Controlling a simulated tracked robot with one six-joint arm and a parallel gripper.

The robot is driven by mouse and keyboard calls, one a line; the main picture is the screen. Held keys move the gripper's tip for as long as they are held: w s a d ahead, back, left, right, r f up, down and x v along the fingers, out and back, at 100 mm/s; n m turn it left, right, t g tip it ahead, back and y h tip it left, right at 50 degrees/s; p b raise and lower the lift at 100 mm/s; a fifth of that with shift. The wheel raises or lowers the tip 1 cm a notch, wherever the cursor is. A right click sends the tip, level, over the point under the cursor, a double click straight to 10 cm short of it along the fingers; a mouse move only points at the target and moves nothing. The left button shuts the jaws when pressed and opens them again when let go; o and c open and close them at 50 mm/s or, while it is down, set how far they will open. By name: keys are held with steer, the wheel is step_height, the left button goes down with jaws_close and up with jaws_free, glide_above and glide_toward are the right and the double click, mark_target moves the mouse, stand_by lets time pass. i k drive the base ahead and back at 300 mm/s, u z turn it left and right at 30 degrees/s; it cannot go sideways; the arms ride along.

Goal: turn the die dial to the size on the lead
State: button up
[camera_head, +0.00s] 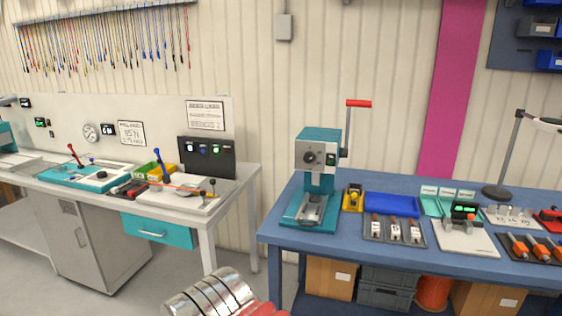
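A teal crimping press (318,150) with a red-handled lever (358,104) stands upright on the left part of the blue bench. A round dark dial (309,157) is on its light front plate; its setting is too small to read. A grey tray (394,229) in front of the blue bin holds several small pieces with white labels and red parts. These may be leads, but their markings cannot be read. My gripper is not in view, so nothing shows near the dial.
The blue bench (290,236) also holds a yellow-black tool (352,198), a blue bin (391,204), a device with a green display (465,212) and a lamp (497,191). A grey bench (225,204) stands left, with a floor gap between. Crates (388,277) sit below.

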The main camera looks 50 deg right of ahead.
mark_target(308, 157)
steer(key=z, duration=0.5)
steer(key=i, duration=0.85)
steer(key=z, duration=0.45)
